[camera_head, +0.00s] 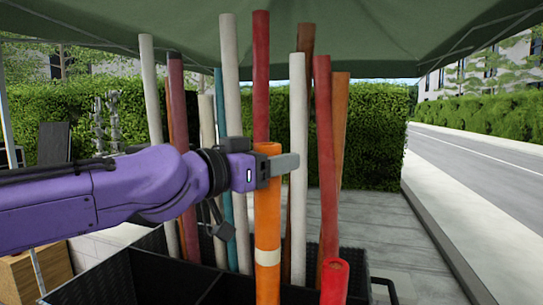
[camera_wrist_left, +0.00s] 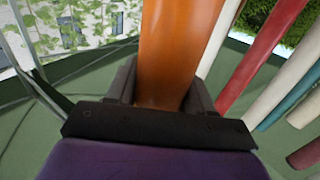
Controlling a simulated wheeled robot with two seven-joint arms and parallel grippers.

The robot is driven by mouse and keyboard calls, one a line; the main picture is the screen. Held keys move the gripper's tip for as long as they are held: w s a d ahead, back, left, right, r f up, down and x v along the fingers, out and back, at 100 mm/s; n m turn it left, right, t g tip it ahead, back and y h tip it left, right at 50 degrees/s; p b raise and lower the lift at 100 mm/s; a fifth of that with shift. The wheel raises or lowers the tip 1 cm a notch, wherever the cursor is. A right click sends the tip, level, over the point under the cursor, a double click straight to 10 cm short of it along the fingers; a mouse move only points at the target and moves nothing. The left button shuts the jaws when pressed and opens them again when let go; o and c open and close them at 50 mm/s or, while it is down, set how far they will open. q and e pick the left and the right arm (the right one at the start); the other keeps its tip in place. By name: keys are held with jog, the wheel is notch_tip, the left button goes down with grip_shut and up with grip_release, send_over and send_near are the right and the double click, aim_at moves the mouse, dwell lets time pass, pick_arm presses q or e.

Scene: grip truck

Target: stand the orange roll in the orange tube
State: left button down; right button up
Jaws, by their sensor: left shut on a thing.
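My left gripper (camera_head: 275,168) is shut on the upper end of the orange roll (camera_head: 267,215), which is upright in front of the black crate (camera_head: 110,285) and has a cream band partway down. The roll's lower end runs out of the bottom of the head view, so I cannot tell what it rests in or above. In the left wrist view the orange roll (camera_wrist_left: 175,50) stands between my left gripper's fingers (camera_wrist_left: 163,95). I cannot make out a separate orange tube; it may be hidden or below the picture. My right gripper is not in view.
Several tall rolls stand close behind, including a white one (camera_head: 297,170), a red one (camera_head: 326,150) and a brown-orange one (camera_head: 340,115). A short red tube (camera_head: 335,283) with an open top is to the right of the orange roll. The pavement (camera_head: 385,225) at right is clear.

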aim_at(275, 264)
pick_arm(q)
notch_tip(275, 264, down, 4)
jog(key=shift+d+f+b, duration=0.1)
jog(key=shift+b, duration=0.65)
jog(key=shift+f, duration=0.3)
jog(key=shift+w+f+b, duration=0.2)
jog(key=shift+f+b, duration=0.6)
jog(key=shift+b, duration=0.15)
jog(key=shift+s+f+b, duration=0.1)
jog(key=shift+f+b, duration=6.15)
jog(key=shift+f, duration=0.35)
jog(key=shift+f+b, duration=0.3)
